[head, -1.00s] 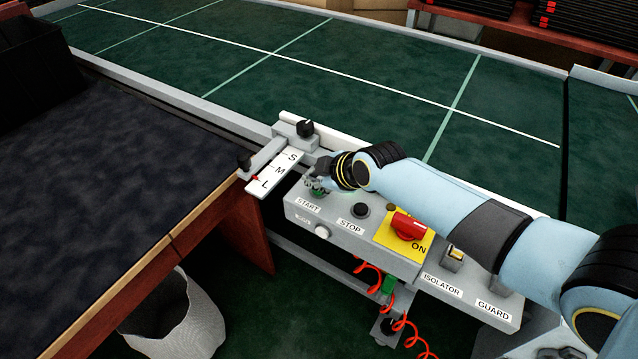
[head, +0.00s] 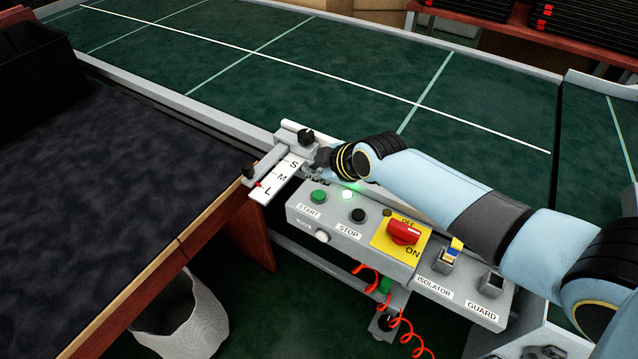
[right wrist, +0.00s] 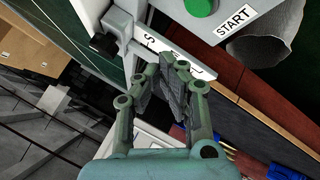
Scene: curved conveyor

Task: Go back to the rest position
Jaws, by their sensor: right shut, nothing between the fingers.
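My right gripper (head: 318,174) is shut and empty. In the head view it hangs above and behind the control box, close to the white S-M-L scale (head: 278,180), and clear of the green START button (head: 318,196). In the right wrist view its fingers (right wrist: 168,78) are together, with the scale (right wrist: 158,42) just beyond them and the START button (right wrist: 200,5) at the top. My left gripper is not in view.
The control box also carries a lit lamp (head: 347,194), a black STOP button (head: 358,215), a red isolator switch (head: 404,232) and a guard switch (head: 491,283). Behind lies the green belt (head: 350,70), empty. A dark table (head: 110,200) and black bin (head: 38,70) stand left.

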